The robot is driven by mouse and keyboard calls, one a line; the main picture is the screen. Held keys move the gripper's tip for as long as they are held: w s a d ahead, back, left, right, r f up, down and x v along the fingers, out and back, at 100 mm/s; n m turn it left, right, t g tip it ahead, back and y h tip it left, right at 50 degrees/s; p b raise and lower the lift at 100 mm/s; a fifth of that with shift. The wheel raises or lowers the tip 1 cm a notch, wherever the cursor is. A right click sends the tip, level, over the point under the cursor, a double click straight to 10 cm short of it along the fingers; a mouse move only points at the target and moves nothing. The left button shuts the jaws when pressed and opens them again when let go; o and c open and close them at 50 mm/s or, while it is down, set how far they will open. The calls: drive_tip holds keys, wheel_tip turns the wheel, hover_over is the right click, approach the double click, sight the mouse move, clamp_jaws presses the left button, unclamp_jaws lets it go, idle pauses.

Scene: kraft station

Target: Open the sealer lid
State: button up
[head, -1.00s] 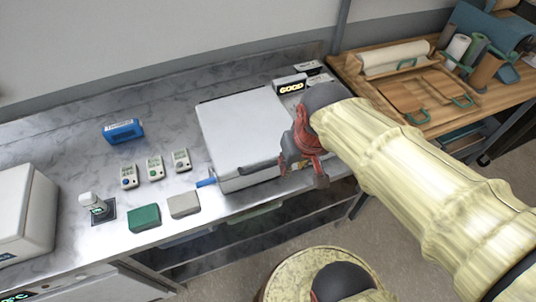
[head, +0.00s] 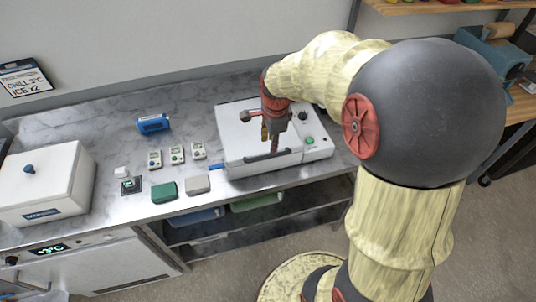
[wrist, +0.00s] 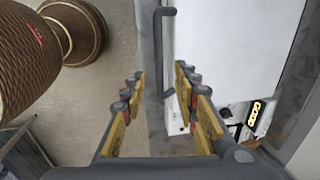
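The sealer (head: 237,147) is a white box on the steel counter, with its flat white lid (head: 235,122) down. A dark bar handle (head: 262,158) runs along the lid's front edge; it also shows in the wrist view (wrist: 158,50). My gripper (head: 270,140) points down over the front of the lid, partly hiding it. In the wrist view my gripper (wrist: 157,85) is open and empty, its yellow-padded fingers apart. The handle lies ahead between the fingers; I cannot tell whether they touch it.
A control panel with a green button (head: 310,141) is at the sealer's right. Left on the counter are several small meters (head: 176,154), a green block (head: 164,192), a grey block (head: 196,185), a blue device (head: 153,123) and a white lidded box (head: 45,185).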

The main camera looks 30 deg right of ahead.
sight(269, 155)
drive_tip(key=f, duration=0.5)
drive_tip(key=w+f, duration=0.1)
drive_tip(key=f, duration=0.1)
drive_tip(key=shift+w+d+f+b, duration=0.1)
drive_tip(key=shift+d+f+b, duration=0.1)
drive_tip(key=shift+b, duration=0.2)
drive_tip(key=c, duration=0.8)
